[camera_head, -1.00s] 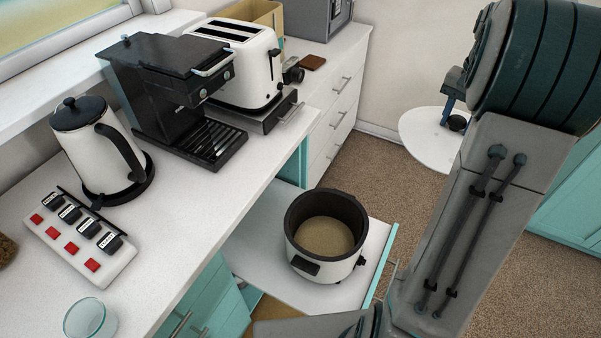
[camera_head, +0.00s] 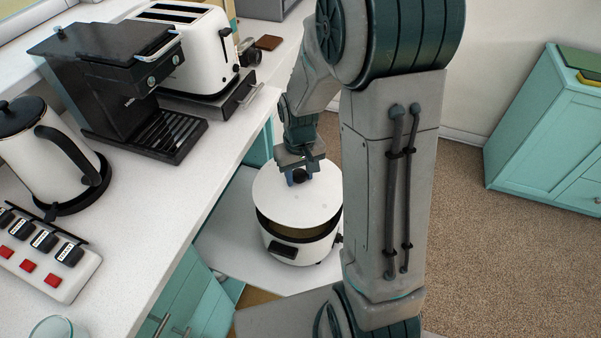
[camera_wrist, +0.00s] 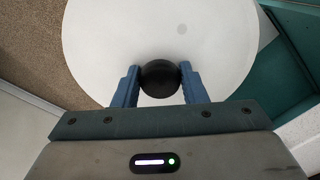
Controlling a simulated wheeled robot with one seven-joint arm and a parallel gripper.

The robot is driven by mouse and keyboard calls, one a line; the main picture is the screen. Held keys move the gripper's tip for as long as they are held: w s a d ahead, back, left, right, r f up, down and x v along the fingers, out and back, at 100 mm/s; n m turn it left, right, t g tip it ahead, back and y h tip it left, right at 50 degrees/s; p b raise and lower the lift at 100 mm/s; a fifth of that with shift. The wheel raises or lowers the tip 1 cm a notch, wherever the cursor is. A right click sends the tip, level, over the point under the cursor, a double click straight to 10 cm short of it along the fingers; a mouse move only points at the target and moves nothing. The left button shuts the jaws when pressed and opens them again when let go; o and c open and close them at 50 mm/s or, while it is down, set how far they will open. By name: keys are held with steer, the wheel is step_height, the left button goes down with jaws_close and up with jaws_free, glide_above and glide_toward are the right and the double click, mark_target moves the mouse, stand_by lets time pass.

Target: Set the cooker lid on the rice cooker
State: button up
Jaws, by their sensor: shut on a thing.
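The cooker lid (camera_head: 292,205) is a white disc with a round black knob. My gripper (camera_head: 300,177) is shut on the knob, and the wrist view shows the blue fingers on both sides of the knob (camera_wrist: 160,78). The lid is over the rice cooker (camera_head: 310,248), a white pot with a dark rim, standing on a pulled-out white shelf. The lid looks tilted, with a dark gap showing at the near side above the pot's inside. I cannot tell whether its far edge touches the rim. In the wrist view the lid (camera_wrist: 100,40) hides the cooker.
The white counter (camera_head: 190,190) runs along the left, with a black coffee machine (camera_head: 110,80), a toaster (camera_head: 190,45), a kettle (camera_head: 45,155) and a switch panel (camera_head: 50,255). Beyond my arm, a teal cabinet (camera_head: 545,130) stands at the right, with open carpet before it.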

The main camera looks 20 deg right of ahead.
steer(key=shift+f+b, duration=2.45)
steer(key=shift+f, duration=0.75)
steer(key=shift+s+f+b, duration=0.1)
steer(key=shift+f+b, duration=0.35)
steer(key=shift+f, duration=0.05)
steer(key=o, duration=1.4)
step_height(320, 180, up, 14)
steer(key=shift+f+p, duration=0.1)
steer(key=shift+p, duration=0.5)
steer(key=shift+s, duration=0.1)
